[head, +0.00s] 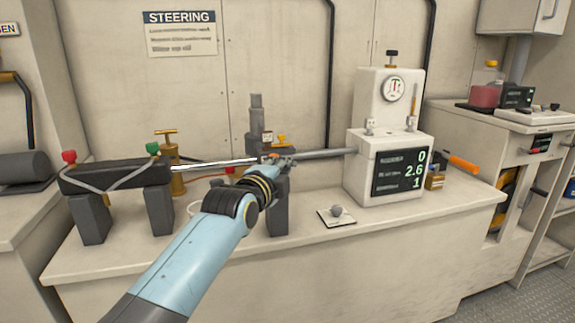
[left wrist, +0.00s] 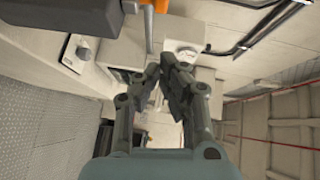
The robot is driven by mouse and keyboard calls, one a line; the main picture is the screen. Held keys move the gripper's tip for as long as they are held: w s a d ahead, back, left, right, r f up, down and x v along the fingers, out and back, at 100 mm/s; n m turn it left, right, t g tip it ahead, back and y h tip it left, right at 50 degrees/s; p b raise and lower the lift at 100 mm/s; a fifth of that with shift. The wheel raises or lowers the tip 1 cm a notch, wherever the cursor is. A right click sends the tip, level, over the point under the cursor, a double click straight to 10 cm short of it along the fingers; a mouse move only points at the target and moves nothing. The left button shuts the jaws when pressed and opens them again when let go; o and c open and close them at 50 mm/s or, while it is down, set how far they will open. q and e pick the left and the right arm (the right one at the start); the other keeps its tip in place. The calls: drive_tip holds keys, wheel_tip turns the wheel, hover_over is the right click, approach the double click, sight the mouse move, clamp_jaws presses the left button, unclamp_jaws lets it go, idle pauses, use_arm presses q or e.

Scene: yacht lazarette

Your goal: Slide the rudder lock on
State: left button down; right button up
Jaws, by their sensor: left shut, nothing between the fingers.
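A black ram (head: 115,177) lies across two dark blocks at the left of the bench. Its bright rod (head: 215,163) runs right to a joint at a dark upright post (head: 256,118). A grey bar (head: 325,153) continues from there to the white gauge unit (head: 390,120). My left gripper (head: 284,160) is at the joint and partly hides it. In the left wrist view its fingertips (left wrist: 167,68) meet, with nothing between them. A grey bar (left wrist: 149,30) and an orange piece (left wrist: 160,5) show beyond them. I cannot tell which part is the rudder lock.
A small plate with a grey knob (head: 337,212) lies on the front of the bench (head: 300,248). A brass pump (head: 171,165) stands behind the rod. An orange handle (head: 462,163) lies right of the gauge unit. The bench front right is clear.

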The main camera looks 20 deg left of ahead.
use_arm(q)
drive_tip(key=s, duration=0.7)
drive_tip(key=shift+s+a+r, duration=0.2)
drive_tip(key=shift+s+r, duration=0.1)
drive_tip(key=shift+s, duration=0.05)
use_arm(e)
drive_tip(key=shift+w+a+r, duration=0.3)
drive_tip(key=shift+w+a, duration=0.15)
drive_tip(key=shift+w, duration=0.2)
drive_tip(key=shift+d, duration=0.1)
